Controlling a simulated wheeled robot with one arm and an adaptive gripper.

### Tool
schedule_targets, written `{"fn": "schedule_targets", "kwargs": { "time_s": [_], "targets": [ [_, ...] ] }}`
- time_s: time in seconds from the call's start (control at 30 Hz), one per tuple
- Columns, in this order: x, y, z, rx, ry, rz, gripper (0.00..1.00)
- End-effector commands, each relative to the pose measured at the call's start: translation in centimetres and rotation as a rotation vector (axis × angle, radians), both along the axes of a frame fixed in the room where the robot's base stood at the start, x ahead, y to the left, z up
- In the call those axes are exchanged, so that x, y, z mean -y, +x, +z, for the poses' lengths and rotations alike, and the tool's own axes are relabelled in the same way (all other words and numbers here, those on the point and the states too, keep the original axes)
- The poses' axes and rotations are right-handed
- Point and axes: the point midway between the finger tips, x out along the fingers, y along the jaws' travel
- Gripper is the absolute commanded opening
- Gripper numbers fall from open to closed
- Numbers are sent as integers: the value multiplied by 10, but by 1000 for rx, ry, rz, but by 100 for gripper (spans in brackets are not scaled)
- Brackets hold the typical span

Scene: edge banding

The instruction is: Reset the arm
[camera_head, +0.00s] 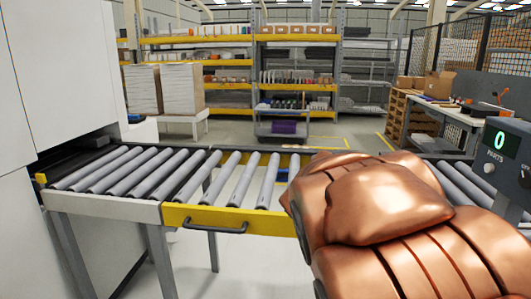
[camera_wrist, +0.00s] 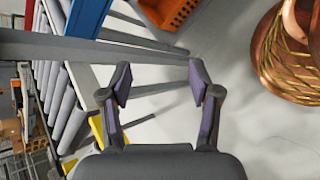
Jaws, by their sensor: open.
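My gripper (camera_wrist: 160,84) is open and empty in the wrist view, its two dark fingers spread apart over the grey floor near the conveyor frame. In the head view my copper-coloured arm fills the lower right and hides part of the conveyor; the gripper itself does not show there. The roller conveyor (camera_head: 137,173) runs from the white machine (camera_head: 60,70) at the left. Its rollers also show at the left of the wrist view (camera_wrist: 66,118).
A yellow section with a handle (camera_head: 235,220) fronts the conveyor. A counter panel reading 0 (camera_head: 507,150) stands at the right. An orange crate (camera_wrist: 170,12) and a blue part (camera_wrist: 88,16) lie near the gripper. Shelves (camera_head: 225,63) stand behind, beyond open floor.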

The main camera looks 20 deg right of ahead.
Motion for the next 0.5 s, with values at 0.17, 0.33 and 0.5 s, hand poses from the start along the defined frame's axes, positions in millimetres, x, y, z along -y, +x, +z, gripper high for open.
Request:
{"fn": "schedule_targets", "kwargs": {
  "time_s": [0.17,0.33,0.5],
  "targets": [
    [-88,-12,-60,157,256,-56,62],
    [-161,-25,-91,234,448,-119,62],
    [-220,-39,-106,273,599,-176,62]
  ]
}}
